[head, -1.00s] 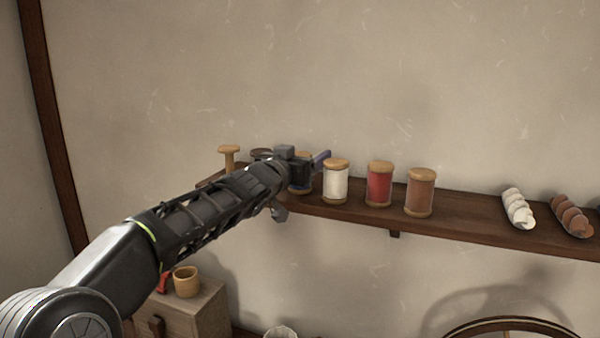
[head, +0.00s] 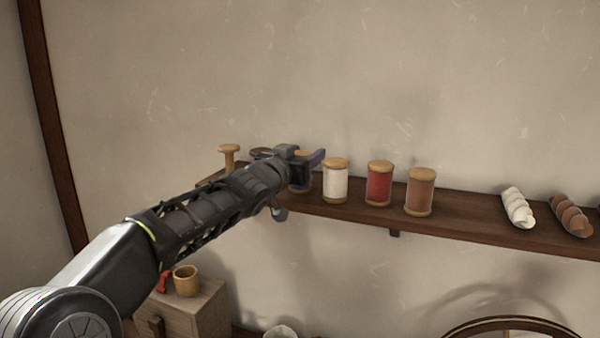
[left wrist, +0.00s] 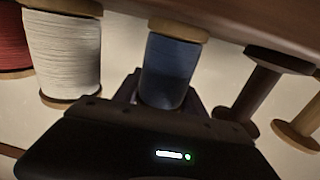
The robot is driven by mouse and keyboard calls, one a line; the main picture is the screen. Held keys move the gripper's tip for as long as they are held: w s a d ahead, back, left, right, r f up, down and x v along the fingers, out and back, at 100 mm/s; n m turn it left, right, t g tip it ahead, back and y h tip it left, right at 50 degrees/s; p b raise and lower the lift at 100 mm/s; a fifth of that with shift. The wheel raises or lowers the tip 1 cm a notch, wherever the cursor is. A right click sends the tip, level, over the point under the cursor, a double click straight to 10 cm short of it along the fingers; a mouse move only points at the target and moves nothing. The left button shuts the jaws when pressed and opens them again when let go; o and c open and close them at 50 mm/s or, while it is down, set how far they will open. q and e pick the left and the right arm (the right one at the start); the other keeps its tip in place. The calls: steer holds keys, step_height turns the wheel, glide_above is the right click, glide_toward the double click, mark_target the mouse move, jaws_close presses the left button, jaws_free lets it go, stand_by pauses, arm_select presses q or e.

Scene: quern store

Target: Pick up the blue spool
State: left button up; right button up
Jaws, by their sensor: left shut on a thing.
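The blue spool (left wrist: 168,65) shows in the left wrist view, with a wooden flange and dark blue thread, between the two fingers of my left gripper (left wrist: 162,92). In the head view my left gripper (head: 306,164) is at the shelf, just left of the white spool, and is shut on the blue spool. I cannot tell whether the spool is clear of the shelf. My right gripper is not in view.
The wooden shelf (head: 460,222) also holds a white spool (head: 335,183) close by on the right, a red spool (head: 379,185), a brown spool (head: 420,193) and two yarn twists. An empty wooden spool (head: 229,158) and a dark one (left wrist: 250,88) stand on the other side.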

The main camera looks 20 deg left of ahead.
arm_select(q)
steer(key=c, duration=0.5)
steer(key=shift+s+r+p, duration=0.25)
steer(key=shift+r+p, duration=0.4)
steer(key=shift+r, duration=0.15)
step_height(320, 180, up, 4)
steer(key=p, duration=0.3)
steer(key=shift+r+p, duration=0.3)
steer(key=shift+r, duration=0.3)
steer(key=s+d, duration=0.1)
steer(key=s, duration=1.8)
steer(key=shift+s, duration=0.3)
steer(key=shift+d+r, duration=0.1)
